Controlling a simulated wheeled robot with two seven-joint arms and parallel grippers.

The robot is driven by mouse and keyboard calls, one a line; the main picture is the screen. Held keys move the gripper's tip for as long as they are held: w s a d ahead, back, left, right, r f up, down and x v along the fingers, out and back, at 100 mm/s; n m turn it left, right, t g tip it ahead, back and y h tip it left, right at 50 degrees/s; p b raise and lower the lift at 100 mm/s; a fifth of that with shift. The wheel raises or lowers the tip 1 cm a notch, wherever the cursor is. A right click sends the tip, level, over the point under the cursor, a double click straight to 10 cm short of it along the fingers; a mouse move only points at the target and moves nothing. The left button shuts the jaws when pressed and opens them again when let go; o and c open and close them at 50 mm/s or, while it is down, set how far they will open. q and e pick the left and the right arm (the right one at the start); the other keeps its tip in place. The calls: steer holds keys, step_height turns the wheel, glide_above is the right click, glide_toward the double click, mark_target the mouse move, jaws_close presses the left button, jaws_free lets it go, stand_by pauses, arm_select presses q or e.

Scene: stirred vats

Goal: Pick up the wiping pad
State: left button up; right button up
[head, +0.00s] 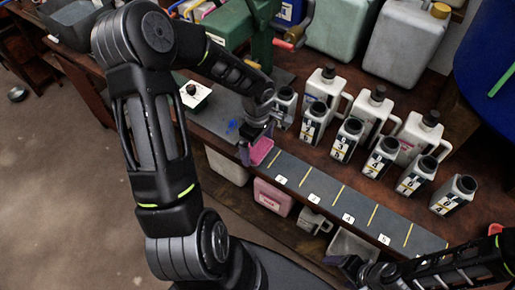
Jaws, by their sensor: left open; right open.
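A pink pad (262,151), which looks like the wiping pad, is at the front edge of the dark bench mat. My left gripper (257,142) is open right at the pad, with its fingers around or just above it. I cannot tell whether they touch it, and part of the pad is hidden by the gripper. My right gripper (350,266) is open and low at the bottom of the view, in front of the bench, partly cut off by its own arm.
A blue spot (232,125) marks the mat left of my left gripper. Several labelled bottles (348,140) and white jugs (373,110) stand behind the numbered strip (335,195). A green machine (235,25) with a red-handled crank stands behind. A pink container (272,197) sits below the bench edge.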

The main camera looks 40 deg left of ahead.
mark_target(257, 147)
arm_select(q)
steer(key=shift+c, duration=0.4)
steer(key=c, duration=1.1)
step_height(257, 147, up, 10)
stand_by(0.7)
